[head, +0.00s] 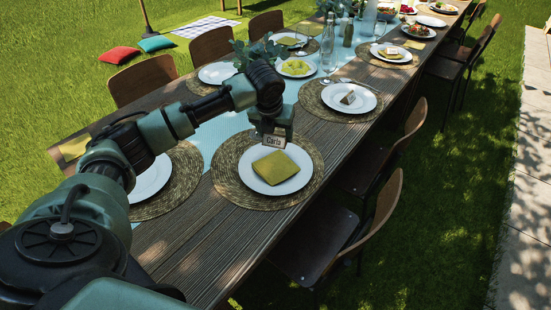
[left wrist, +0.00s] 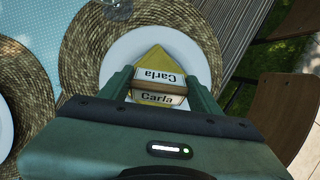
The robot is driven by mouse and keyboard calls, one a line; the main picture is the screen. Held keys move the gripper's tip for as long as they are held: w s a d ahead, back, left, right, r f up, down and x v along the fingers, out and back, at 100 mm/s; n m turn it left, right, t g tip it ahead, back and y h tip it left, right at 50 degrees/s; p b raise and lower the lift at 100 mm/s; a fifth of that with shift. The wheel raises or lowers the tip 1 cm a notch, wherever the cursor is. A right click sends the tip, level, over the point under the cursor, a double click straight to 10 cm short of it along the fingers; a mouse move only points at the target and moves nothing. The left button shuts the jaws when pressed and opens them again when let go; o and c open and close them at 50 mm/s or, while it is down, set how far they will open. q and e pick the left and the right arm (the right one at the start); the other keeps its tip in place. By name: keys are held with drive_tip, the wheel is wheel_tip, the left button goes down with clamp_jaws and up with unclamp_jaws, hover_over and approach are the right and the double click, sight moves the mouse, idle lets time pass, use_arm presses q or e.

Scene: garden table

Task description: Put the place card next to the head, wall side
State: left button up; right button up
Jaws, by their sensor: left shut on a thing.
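The place card (head: 275,141), a small white tent card reading "Carla", is held by my left gripper (head: 276,128). In the left wrist view the card (left wrist: 158,97) sits between the two fingers (left wrist: 160,90), its name showing on both faces. The gripper is shut on it. The card appears above the far edge of a white plate (head: 290,183) with a folded yellow-green napkin (head: 275,167); whether it touches anything is unclear. The plate rests on a round woven placemat (head: 228,175) at the near right side of the table. My right gripper is not in view.
Another plate (head: 150,180) on a placemat lies left, partly behind my arm. Farther along, a plate carries a small card (head: 348,97). A glass (head: 328,62) and bottle (head: 348,33) stand mid-table. Chairs (head: 375,215) line the right edge. Bare wood (head: 195,255) lies nearer.

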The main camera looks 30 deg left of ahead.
use_arm(q)
hover_over(277, 163)
drive_tip(key=s, duration=0.1)
drive_tip(key=f, duration=0.6)
drive_tip(key=shift+s+d+f, duration=0.1)
drive_tip(key=shift+s+d, duration=0.1)
drive_tip(key=shift+f, duration=1.95)
drive_tip(key=o, duration=1.3)
drive_tip(key=shift+f, duration=0.1)
drive_tip(key=shift+r, duration=0.2)
drive_tip(key=v, duration=1.1)
drive_tip(key=shift+s+r, duration=0.25)
drive_tip(key=shift+r, duration=0.1)
drive_tip(key=shift+d+f, duration=0.1)
